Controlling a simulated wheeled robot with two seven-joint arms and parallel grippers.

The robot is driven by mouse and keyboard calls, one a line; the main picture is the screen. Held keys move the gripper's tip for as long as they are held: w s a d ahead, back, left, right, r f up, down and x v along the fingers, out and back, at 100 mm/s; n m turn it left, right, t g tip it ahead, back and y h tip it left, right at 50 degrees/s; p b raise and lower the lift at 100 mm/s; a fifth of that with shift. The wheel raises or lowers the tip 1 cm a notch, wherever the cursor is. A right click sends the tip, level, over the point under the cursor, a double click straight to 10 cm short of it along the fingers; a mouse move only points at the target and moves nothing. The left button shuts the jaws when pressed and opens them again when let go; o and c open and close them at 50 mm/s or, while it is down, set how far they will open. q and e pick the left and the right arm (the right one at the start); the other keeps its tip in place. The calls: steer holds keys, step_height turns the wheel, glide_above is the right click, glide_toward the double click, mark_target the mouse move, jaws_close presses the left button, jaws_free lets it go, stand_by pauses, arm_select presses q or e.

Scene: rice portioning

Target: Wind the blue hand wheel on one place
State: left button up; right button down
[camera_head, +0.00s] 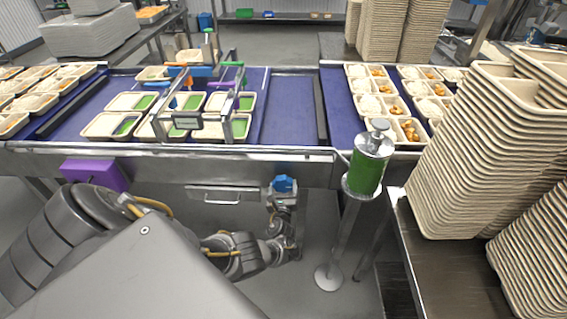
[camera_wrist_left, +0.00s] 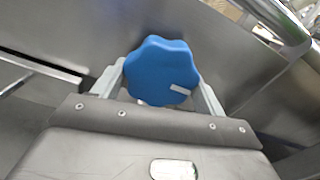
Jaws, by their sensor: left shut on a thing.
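The blue hand wheel (camera_head: 283,184) is on the front of the steel conveyor frame, below the belt edge. It has a lobed rim and a small pale mark, and it fills the middle of the left wrist view (camera_wrist_left: 160,72). My left gripper (camera_head: 282,192) is at the wheel, with a finger on each side of it; it also shows in the left wrist view (camera_wrist_left: 160,88). It is shut on the wheel. The finger tips are partly hidden behind the wheel. My right gripper is in neither view.
A green cylinder dispenser (camera_head: 366,170) on a pole stands right of the wheel. A purple box (camera_head: 95,174) is on the frame at left. Tall stacks of beige trays (camera_head: 465,150) stand at right. Filled trays lie on the blue belt (camera_head: 288,120) above.

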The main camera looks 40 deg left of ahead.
arm_select(q)
steer(key=shift+d, duration=0.1)
steer(key=o, duration=1)
steer(key=shift+s+d, duration=0.15)
steer(key=shift+s, duration=0.05)
steer(key=shift+p+v, duration=1.7)
steer(key=shift+v, duration=3.45)
